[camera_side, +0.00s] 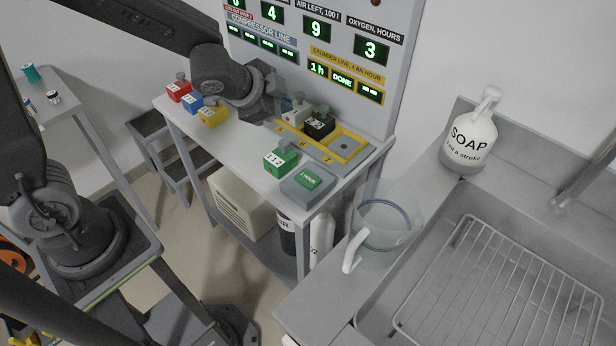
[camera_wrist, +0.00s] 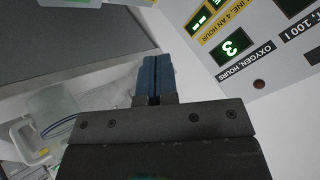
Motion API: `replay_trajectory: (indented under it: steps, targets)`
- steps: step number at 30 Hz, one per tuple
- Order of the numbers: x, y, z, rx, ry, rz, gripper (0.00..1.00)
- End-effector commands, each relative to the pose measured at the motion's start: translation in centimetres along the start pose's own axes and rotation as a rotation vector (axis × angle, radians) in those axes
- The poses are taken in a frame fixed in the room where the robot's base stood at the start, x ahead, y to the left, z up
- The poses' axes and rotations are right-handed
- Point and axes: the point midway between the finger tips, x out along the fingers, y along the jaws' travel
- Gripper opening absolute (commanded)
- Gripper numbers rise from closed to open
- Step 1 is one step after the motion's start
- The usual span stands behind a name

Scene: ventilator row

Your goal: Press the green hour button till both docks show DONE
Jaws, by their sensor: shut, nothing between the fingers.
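The green hour button (camera_side: 309,178) sits on a grey box at the near right corner of the work table. The yellow-framed docks (camera_side: 346,150) lie on the table below the panel. A pale block (camera_side: 296,111) sits in the left dock and a black block (camera_side: 319,125) in the middle one; the right dock is empty. The yellow-labelled dock display (camera_side: 343,80) reads 1 h, DONE and dashes. My gripper is shut and empty, its blue fingers together in the wrist view (camera_wrist: 151,80). In the side view it is behind the docks, away from the button, its fingertips hard to make out.
Red (camera_side: 179,91), blue (camera_side: 191,103) and yellow (camera_side: 213,115) blocks stand at the table's left. A green block marked 112 (camera_side: 280,160) stands beside the button. The panel (camera_side: 386,100) rises behind. A clear jug (camera_side: 388,222) and soap bottle (camera_side: 470,140) stand by the sink.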

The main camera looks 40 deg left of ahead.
Motion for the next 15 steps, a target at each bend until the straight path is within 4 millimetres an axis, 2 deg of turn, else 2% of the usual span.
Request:
replay_trajectory:
  steps: [1, 6, 9, 15]
  targets:
    - [1.6, 0.9, -0.2, 0.050, 0.024, 0.029, 0.00]
    - [5.0, 3.7, -0.8, 0.184, 0.118, 0.108, 0.00]
    - [6.2, 4.8, -0.9, 0.232, 0.156, 0.142, 0.00]
    - [6.9, 5.8, -1.0, 0.267, 0.188, 0.169, 0.00]
